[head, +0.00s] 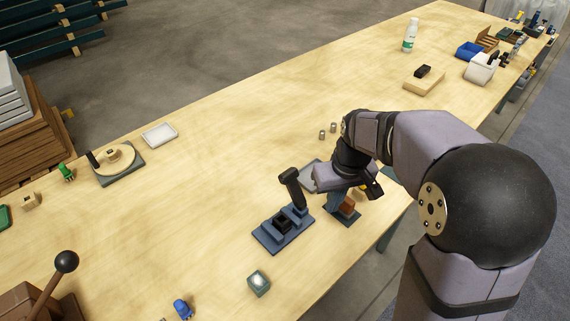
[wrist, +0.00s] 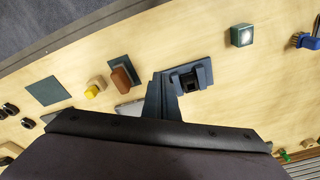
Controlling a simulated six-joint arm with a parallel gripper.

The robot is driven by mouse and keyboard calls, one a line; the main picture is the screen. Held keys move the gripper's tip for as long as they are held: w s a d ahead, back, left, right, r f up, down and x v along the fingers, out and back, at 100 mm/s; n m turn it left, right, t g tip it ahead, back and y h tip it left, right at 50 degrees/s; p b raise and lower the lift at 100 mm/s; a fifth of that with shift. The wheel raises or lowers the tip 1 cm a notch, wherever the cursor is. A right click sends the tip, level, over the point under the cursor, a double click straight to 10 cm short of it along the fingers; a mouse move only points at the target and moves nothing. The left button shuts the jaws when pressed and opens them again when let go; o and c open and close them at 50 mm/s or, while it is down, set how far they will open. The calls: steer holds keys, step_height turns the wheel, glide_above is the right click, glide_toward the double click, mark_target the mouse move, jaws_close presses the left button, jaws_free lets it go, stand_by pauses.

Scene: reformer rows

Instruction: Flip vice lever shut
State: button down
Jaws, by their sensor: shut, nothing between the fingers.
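The blue vice (head: 271,237) stands on the bench in the middle of the head view. Its black lever (head: 291,184) stands up from its right end, leaning slightly left. In the wrist view the vice (wrist: 205,76) lies just right of my fingers, with its dark jaw block visible. The lever cannot be made out there. My gripper (head: 335,202) is to the right of the vice and lever in the head view, partly hidden by my wrist. In the wrist view its fingers (wrist: 162,80) are together and empty.
A teal box with a light top (head: 259,283) is in front of the vice. A white tray (head: 159,135) and a round turntable (head: 116,161) stand far left.

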steer(key=w+a+r+n+y, duration=0.1)
steer(key=w+a+r+n, duration=0.1)
steer(key=w+a, duration=0.4)
steer(key=w+a+r+n+t+p, duration=0.1)
steer(key=w+a+r+n, duration=0.2)
steer(key=w+a, duration=0.4)
steer(key=w, duration=0.3)
steer(key=shift+w+y, duration=0.2)
steer(key=shift+y, duration=0.2)
steer(key=p+x, duration=0.4)
steer(key=x, duration=0.6)
steer(key=shift+s+d+r+p, duration=0.15)
steer(key=shift+s+d+p, duration=0.55)
steer(key=shift+s+d, duration=0.7)
steer(key=shift+w+d, duration=0.1)
steer(key=shift+d+t+b, duration=0.1)
steer(key=shift+t+b, duration=0.2)
steer(key=shift+b, duration=0.7)
